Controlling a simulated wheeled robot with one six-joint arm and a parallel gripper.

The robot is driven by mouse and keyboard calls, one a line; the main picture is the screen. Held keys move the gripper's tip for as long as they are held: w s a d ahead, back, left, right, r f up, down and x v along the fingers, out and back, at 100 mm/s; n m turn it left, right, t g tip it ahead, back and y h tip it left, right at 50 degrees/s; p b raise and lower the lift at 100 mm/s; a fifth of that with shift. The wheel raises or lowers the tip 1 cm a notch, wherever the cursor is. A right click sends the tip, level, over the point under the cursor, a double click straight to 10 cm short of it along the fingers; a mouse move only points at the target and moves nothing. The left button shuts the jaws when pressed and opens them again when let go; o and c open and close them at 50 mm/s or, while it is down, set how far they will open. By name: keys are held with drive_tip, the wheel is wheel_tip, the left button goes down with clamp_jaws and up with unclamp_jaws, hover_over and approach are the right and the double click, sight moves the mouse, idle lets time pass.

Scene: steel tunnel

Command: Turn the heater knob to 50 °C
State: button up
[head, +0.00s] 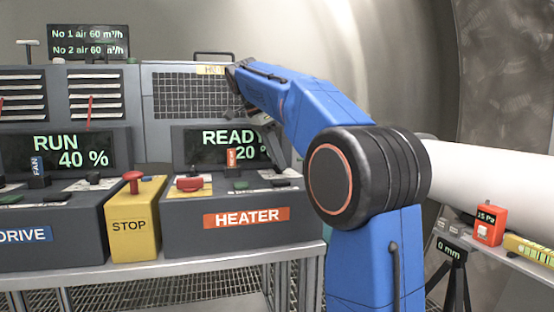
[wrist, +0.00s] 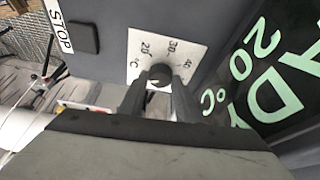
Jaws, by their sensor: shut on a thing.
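The heater knob (wrist: 159,74) is a small dark round knob on a white dial plate (wrist: 190,45) in the wrist view. The plate shows the marks 20, 30 and 40; its lower part is hidden by my gripper. My gripper (wrist: 158,84) has its two dark fingers on either side of the knob and is shut on it. The knob's pointer is too small to read surely. The heater display (wrist: 268,68) shows 20 °C in green. In the head view the heater console (head: 300,235) stands at centre; my arm hides the knob and part of the READY display (head: 215,150).
A yellow STOP box (head: 134,240) with a red button stands left of the heater, beside the drive console (head: 55,265), whose display reads RUN 40 %. A black button (wrist: 84,38) lies near the dial. An orange gauge (head: 488,225) sits on a right shelf.

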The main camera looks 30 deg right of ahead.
idle(0.5)
drive_tip(key=o, duration=1.1)
drive_tip(key=shift+c, duration=0.2)
